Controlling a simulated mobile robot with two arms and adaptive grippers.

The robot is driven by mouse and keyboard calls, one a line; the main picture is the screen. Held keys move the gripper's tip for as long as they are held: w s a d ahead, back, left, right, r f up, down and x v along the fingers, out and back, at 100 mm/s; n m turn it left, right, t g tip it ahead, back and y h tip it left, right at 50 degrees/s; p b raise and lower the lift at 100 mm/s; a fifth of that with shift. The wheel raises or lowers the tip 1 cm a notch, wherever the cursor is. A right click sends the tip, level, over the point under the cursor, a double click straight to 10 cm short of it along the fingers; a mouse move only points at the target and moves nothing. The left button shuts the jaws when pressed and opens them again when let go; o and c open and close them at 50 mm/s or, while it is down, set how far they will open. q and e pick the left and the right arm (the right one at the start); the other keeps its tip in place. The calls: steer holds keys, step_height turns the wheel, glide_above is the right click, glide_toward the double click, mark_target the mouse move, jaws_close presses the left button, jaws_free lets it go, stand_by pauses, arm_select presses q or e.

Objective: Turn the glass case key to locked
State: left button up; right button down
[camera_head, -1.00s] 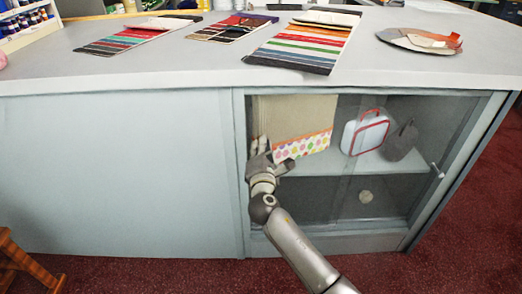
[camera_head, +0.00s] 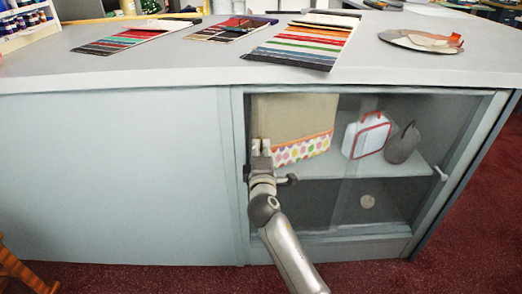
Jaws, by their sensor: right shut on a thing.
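The glass case (camera_head: 385,215) is the glass-fronted part of the counter, at the right of the head view. My right gripper (camera_head: 260,150) is at the left edge of its glass front, by the frame post. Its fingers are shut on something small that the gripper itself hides. I cannot make out the key or which way it is turned. A small pale knob (camera_head: 440,173) shows at the right side of the case. My left gripper is not in view.
Inside the case are a patterned bag (camera_head: 295,115), a white box with red trim (camera_head: 367,135) and a dark rounded item (camera_head: 402,145). Swatch cards (camera_head: 300,45) and a round plate (camera_head: 400,41) lie on the counter top (camera_head: 200,70). A wooden stool (camera_head: 20,270) stands at the lower left.

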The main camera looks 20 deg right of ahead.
steer(key=shift+f, duration=0.1)
stand_by(0.3)
steer(key=c, duration=1.6)
jaws_free()
steer(key=shift+c, duration=0.2)
steer(key=shift+s, duration=0.15)
steer(key=v, duration=1.1)
steer(key=shift+s, duration=0.35)
steer(key=shift+a, duration=0.15)
